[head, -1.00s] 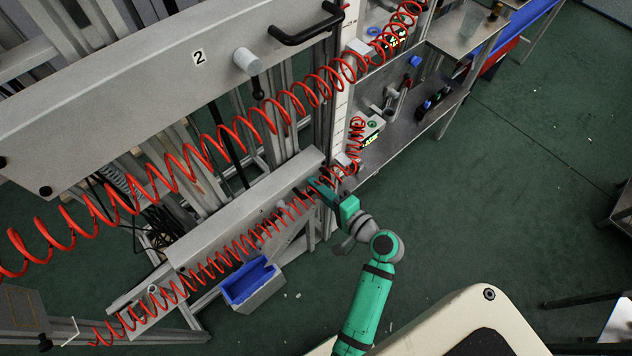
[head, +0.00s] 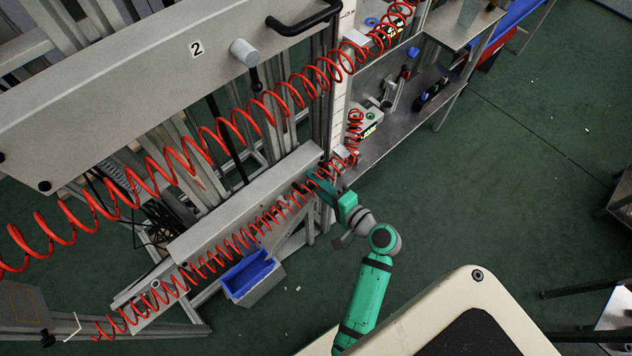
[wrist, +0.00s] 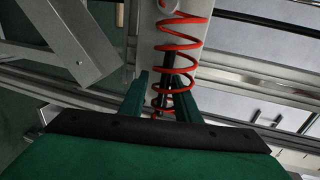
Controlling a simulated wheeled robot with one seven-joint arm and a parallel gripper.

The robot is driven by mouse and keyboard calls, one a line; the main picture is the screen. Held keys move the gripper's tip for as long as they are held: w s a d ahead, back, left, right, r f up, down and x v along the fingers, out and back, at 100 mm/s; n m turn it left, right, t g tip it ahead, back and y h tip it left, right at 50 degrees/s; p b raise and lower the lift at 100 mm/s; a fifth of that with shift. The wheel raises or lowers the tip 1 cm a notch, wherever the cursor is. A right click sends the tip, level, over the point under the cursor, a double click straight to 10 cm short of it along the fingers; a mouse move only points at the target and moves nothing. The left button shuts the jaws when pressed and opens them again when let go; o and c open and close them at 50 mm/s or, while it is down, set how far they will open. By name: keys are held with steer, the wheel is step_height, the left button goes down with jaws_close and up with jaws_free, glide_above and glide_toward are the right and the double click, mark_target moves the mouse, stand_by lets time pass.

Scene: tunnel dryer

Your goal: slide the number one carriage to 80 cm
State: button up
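The lower carriage (head: 215,215) is a grey beam without a readable number, low on the frame; I take it as number one. A red coiled hose (head: 245,236) runs along its front. My gripper (head: 312,178) is at the beam's right end, partly behind the coil. In the wrist view, its two green fingers (wrist: 160,92) stand apart on either side of a black bar (wrist: 167,70), with red coil turns (wrist: 182,45) around and in front of it. The fingers look open; contact with the bar is hidden. A white upright scale (head: 341,95) stands right of the beams; its marks are too small to read.
The upper carriage (head: 110,85), labelled 2, carries a black handle (head: 303,22) and its own red coil. A blue-lined bin (head: 252,278) sits under the lower beam. A metal shelf (head: 425,110) with small devices stands right.

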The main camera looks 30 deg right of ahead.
steer(key=v, duration=1)
steer(key=shift+s, duration=0.35)
steer(key=s+a+f+n+g+h, duration=0.4)
steer(key=s+a+f, duration=0.1)
steer(key=a+f, duration=0.6)
steer(key=s+a+r+n+t, duration=0.2)
steer(key=s+a+r+n, duration=0.2)
steer(key=a+r+n, duration=0.2)
steer(key=s+a+r+n+t+y, duration=0.1)
steer(key=s+a+r+n+t, duration=0.1)
steer(key=s+a+r+n, duration=0.3)
steer(key=a+r+n, duration=0.1)
steer(key=a+r, duration=0.2)
steer(key=r, duration=0.1)
steer(key=shift+a+r+y, duration=0.2)
steer(key=shift+a+y, duration=0.1)
steer(key=shift+a, duration=0.05)
steer(key=shift+w, duration=0.2)
